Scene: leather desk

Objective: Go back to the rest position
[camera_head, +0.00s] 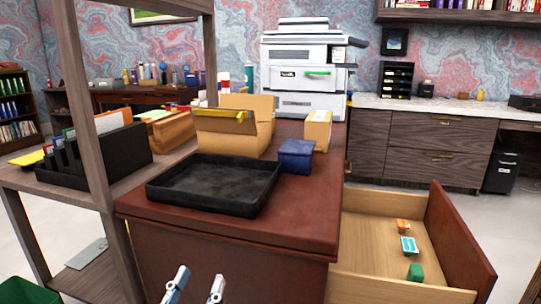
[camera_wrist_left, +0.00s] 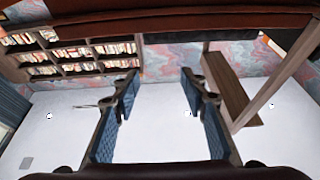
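My left gripper (camera_head: 196,287) shows at the bottom of the head view, in front of the near end of the desk. Its two fingers stand apart, and nothing shows between them. In the left wrist view the left gripper (camera_wrist_left: 160,98) also has its blue-padded fingers spread wide, with only pale floor between them. My right gripper is not in view. The desk (camera_head: 300,228) has a reddish leather-like top and an open drawer (camera_head: 383,262) on its right side.
A shelf post (camera_head: 88,120) stands left. Floor is free right of the drawer.

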